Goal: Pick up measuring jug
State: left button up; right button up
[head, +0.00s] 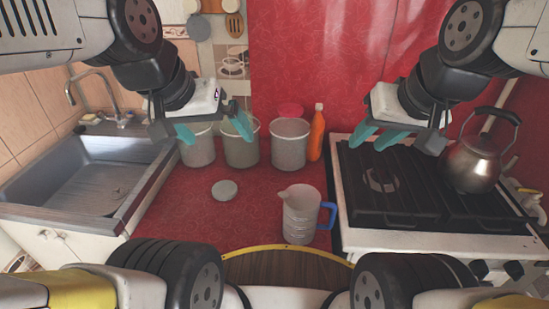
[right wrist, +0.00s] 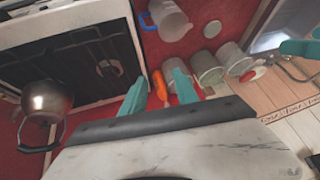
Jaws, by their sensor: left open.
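The measuring jug (head: 299,216) is a translucent whitish jug with a blue handle on its right side. It stands upright on the red counter, left of the stove and near the counter's front edge. The jug also shows at the top of the right wrist view (right wrist: 173,21). My left gripper (head: 215,131) is open and empty above the back containers, up and left of the jug. My right gripper (head: 398,141) is open and empty above the stove, up and right of the jug. Its teal fingers stand apart in the right wrist view (right wrist: 160,86).
Several grey containers (head: 289,148) and an orange bottle (head: 316,134) stand along the back of the red counter (head: 249,214). A round grey lid (head: 224,190) lies left of the jug. A kettle (head: 472,164) sits on the stove (head: 352,243). A sink (head: 85,181) is at left.

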aim_at(302, 202)
jog(key=k+j, duration=0.3)
jog(key=k+j+z, duration=0.15)
jog(key=k+j, duration=0.15)
jog(key=k, duration=0.2)
